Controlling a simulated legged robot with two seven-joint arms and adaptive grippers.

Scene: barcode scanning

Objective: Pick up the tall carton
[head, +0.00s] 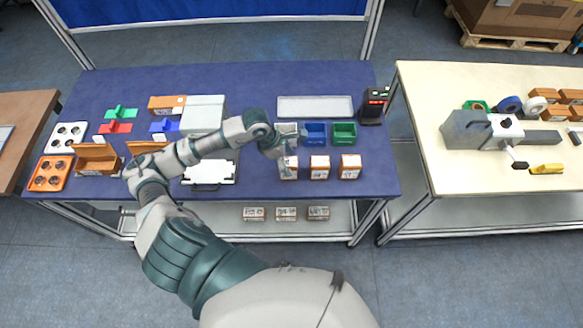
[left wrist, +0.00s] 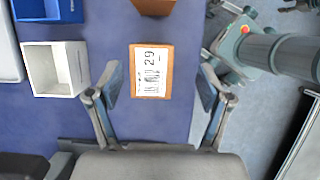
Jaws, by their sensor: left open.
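Three orange-brown cartons with white labels stand in a row at the front of the blue table: a left one (head: 289,174), a middle one (head: 319,168) and a right one (head: 350,167). My left gripper (head: 284,152) is over the left carton and partly hides it. In the left wrist view a carton with a white label reading 29 (left wrist: 151,71) lies between the open fingers of my left gripper (left wrist: 160,84). Gaps show on both sides of it. I cannot tell how tall the cartons are. My right gripper is not seen.
A blue bin (head: 315,133) and a green bin (head: 344,133) stand behind the cartons, with a white bin (left wrist: 56,70) beside the blue one. A grey tray (head: 315,106) and a dark device (head: 374,105) lie further back. More cartons (head: 286,213) sit on the lower shelf.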

